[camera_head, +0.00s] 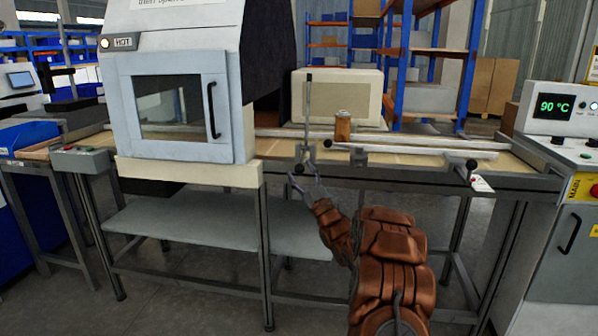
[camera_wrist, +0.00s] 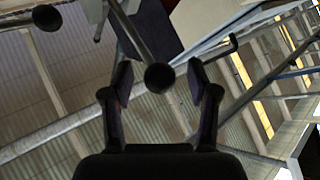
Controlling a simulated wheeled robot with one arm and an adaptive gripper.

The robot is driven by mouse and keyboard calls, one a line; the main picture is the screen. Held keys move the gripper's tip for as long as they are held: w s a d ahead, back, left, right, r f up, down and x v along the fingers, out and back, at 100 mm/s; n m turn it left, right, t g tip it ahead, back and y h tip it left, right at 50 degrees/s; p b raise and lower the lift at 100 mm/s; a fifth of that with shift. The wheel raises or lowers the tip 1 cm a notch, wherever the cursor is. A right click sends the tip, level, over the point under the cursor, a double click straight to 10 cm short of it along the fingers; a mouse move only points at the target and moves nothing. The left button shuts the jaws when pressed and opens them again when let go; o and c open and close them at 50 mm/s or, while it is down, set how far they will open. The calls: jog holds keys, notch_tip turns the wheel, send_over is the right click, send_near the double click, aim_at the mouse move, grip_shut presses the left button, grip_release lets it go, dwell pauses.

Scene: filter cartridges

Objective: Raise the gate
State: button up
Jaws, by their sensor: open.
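My gripper (camera_head: 301,174) is open at the front edge of the conveyor, below a bracket with an upright metal rod (camera_head: 307,112) topped by a dark knob. I take this rod and bracket to be part of the gate, but cannot tell for sure. In the wrist view, a dark round knob (camera_wrist: 158,77) on the end of a bar sits between the fingers of the gripper (camera_wrist: 162,92), with gaps on both sides. I cannot tell how deep the knob is between them. A brown cartridge (camera_head: 342,128) stands upright on the conveyor, right of the rod.
The conveyor (camera_head: 420,165) runs from a white cabinet marked HOT (camera_head: 180,90) to a machine showing 90 °C (camera_head: 554,107). A lower shelf (camera_head: 180,225) lies beneath. Blue-framed racks (camera_head: 397,70) stand behind.

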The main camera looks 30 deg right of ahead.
jog(key=v, duration=1)
jog(key=shift+s+f, duration=0.3)
jog(key=shift+s, duration=0.05)
jog(key=shift+w+a, duration=0.1)
jog(key=w+a+f+m+g+h, duration=0.2)
jog(key=w+a+f+g, duration=0.15)
jog(key=w+g, duration=0.2)
jog(key=s+a+f+m+g+h, duration=0.2)
jog(key=s+a+f+g, duration=0.2)
jog(key=s+a+g, duration=0.3)
jog(key=s+a+m+g+y, duration=0.1)
jog(key=s+a+g, duration=0.5)
jog(key=s, duration=0.9)
jog(key=s+a+f+m+g, duration=0.1)
jog(key=s+a+g, duration=0.45)
jog(key=s, duration=0.85)
jog(key=s+a+m+g+y, duration=0.1)
jog(key=s+a+g, duration=0.3)
jog(key=s+a, duration=0.75)
jog(key=s+d+r+p, duration=0.1)
jog(key=s+r+p, duration=0.1)
jog(key=r+p, duration=1)
jog(key=s+d+r+t+p, duration=0.1)
jog(key=s+d+r+p, duration=0.1)
jog(key=r+p, duration=1)
jog(key=shift+s+d+r, duration=0.15)
jog(key=shift+s+r, duration=0.3)
jog(key=shift+r, duration=0.1)
